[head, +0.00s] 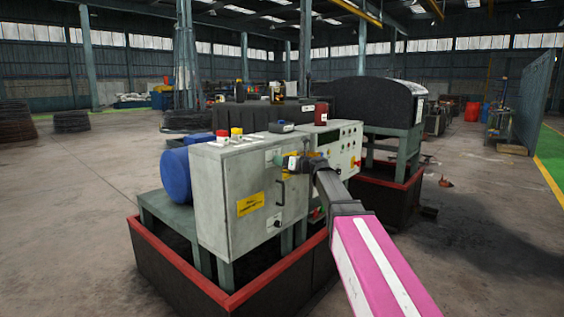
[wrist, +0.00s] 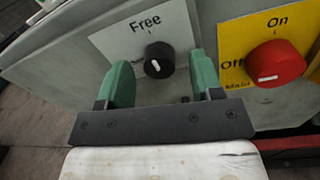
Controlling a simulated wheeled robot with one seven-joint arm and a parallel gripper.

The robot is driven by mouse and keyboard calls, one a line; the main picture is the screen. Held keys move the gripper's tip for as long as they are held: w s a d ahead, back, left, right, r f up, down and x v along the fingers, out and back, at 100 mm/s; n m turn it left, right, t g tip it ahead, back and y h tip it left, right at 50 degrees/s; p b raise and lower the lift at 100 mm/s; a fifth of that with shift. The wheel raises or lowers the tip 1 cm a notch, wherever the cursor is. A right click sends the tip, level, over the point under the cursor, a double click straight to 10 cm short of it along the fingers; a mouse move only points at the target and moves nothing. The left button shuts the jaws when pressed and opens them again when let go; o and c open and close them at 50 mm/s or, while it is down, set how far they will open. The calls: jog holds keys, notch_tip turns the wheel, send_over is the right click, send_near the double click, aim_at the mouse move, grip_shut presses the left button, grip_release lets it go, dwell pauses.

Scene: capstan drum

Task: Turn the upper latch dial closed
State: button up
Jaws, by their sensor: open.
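A black dial (wrist: 160,60) is mounted on a pale plate (wrist: 112,40) marked "Free", with smaller lettering partly hidden by the dial. A short white mark shows on the dial's face. My gripper (wrist: 161,72) is open, with one green finger on each side of the dial in the wrist view. I cannot tell how deep the fingers reach or whether they touch it. In the head view my gripper (head: 283,158) is at the side of the grey cabinet (head: 222,190), and my wrist hides the dial there.
A red dial (wrist: 275,63) on a yellow plate (wrist: 236,75) marked "On" and "Off" sits to the right of the black one. Below the cabinet is a red-rimmed base (head: 240,296). A blue drum (head: 175,172) is at its left. Open floor (head: 75,220) lies left.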

jog(key=shift+w+a, duration=0.2)
jog(key=shift+a, duration=0.15)
jog(key=shift+c, duration=0.2)
jog(key=c, duration=0.9)
